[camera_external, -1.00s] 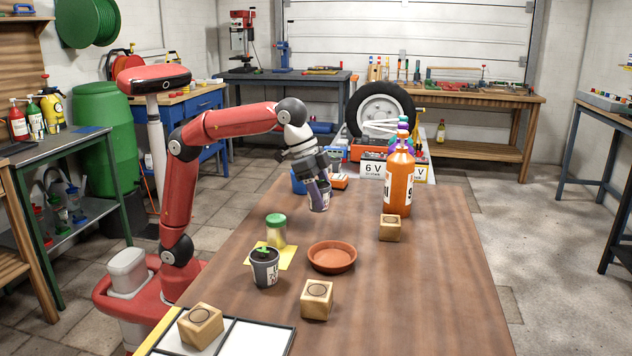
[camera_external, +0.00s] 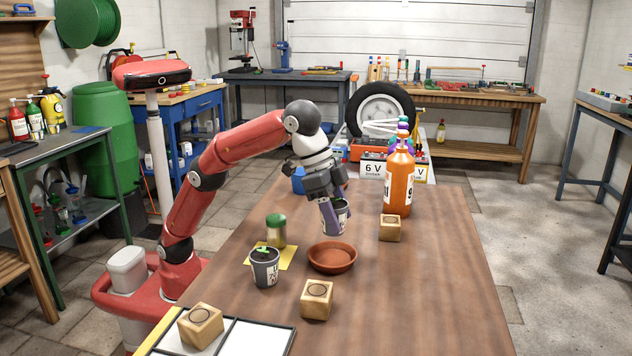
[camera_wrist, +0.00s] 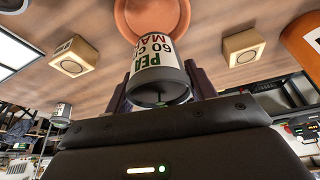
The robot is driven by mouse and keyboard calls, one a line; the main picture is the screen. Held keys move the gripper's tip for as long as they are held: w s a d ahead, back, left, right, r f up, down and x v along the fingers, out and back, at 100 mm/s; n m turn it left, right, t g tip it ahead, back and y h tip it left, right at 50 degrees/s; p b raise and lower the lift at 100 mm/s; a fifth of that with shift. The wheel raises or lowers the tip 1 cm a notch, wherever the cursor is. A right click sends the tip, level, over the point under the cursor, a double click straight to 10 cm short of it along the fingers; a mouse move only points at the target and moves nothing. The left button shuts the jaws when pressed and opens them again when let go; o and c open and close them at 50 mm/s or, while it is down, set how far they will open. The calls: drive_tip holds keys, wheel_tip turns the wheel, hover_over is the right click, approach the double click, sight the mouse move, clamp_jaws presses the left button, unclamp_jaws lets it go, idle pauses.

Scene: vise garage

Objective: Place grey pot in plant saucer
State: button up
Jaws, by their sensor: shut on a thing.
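The grey pot (camera_external: 337,218) with a white printed label is held between the fingers of my gripper (camera_external: 333,212), above the table and a little behind the saucer. In the wrist view the pot (camera_wrist: 160,78) sits between the two fingers of my gripper (camera_wrist: 160,92), its label partly readable. The terracotta plant saucer (camera_external: 332,266) lies on the table, empty as far as I can see. It also shows at the top of the wrist view (camera_wrist: 128,18), partly hidden by the pot.
A second grey pot with a seedling (camera_external: 265,270) stands left of the saucer, near a green-lidded jar (camera_external: 276,233). Wooden blocks stand in front (camera_external: 316,302) and right (camera_external: 390,229). An orange bottle (camera_external: 398,185) stands behind right. The table's right front is clear.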

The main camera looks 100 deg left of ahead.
drive_tip(key=shift+f+b, duration=1.25)
drive_tip(key=shift+f, duration=2.1)
drive_tip(key=shift+f, duration=0.1)
drive_tip(key=o, duration=1)
drive_tip(key=shift+o, duration=0.2)
drive_tip(key=shift+r, duration=0.2)
drive_tip(key=p+v, duration=0.2)
drive_tip(key=v, duration=0.7)
drive_tip(key=shift+s+r+p, duration=0.15)
drive_tip(key=shift+r+p, duration=0.2)
drive_tip(key=shift+p, duration=0.05)
drive_tip(key=shift+v, duration=1.05)
drive_tip(key=shift+a, duration=0.1)
